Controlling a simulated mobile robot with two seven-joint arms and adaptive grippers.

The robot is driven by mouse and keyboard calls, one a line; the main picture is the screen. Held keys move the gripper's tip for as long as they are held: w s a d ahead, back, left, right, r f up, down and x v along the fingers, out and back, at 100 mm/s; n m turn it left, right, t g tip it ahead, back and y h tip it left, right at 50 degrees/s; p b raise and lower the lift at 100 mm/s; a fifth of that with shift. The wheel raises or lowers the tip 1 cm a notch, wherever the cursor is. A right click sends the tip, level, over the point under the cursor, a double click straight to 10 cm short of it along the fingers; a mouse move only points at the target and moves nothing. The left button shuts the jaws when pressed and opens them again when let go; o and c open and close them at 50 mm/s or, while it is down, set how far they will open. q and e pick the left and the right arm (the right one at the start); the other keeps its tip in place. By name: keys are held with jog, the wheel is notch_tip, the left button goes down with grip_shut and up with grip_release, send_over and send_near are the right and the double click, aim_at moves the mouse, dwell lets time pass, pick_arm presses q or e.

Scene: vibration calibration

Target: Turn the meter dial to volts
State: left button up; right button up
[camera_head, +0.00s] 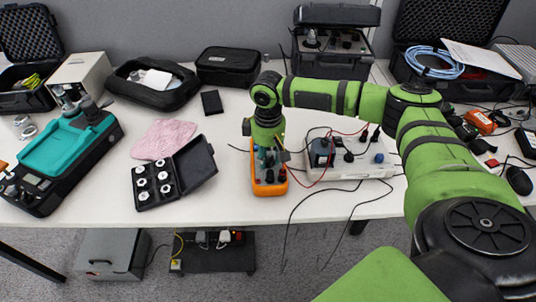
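The meter (257,188) is an orange-edged handheld multimeter lying on the white table near its front edge, at the middle of the picture. My green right arm comes in from the right, and my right gripper (268,156) points down over the meter's upper half. The gripper covers the meter's dial and screen, so the dial's setting is hidden. The fingertips are close to the meter's face; I cannot tell whether they touch the dial or how far apart they are. Dark plugs show at the meter's lower end. My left gripper is not in view.
A white box (377,163) with a dark blue device (321,153) and red and black leads stands right of the meter. An open black case (143,197) of round weights and a pink cloth (163,139) lie left. Cables hang over the table's front edge.

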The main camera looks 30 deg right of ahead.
jog(key=shift+r+n+p, duration=0.15)
jog(key=shift+n+p, duration=0.15)
jog(key=shift+p, duration=0.35)
jog(key=n+p, duration=0.2)
jog(key=p, duration=0.1)
jog(key=shift+a+n+p, duration=0.1)
jog(key=shift+n+p, duration=1.1)
jog(key=shift+n, duration=0.2)
jog(key=shift+n+p, duration=0.65)
jog(key=shift+n, duration=0.55)
jog(key=shift+a+f, duration=0.1)
jog(key=shift+f, duration=0.1)
jog(key=o, duration=1.1)
jog(key=shift+o, duration=0.2)
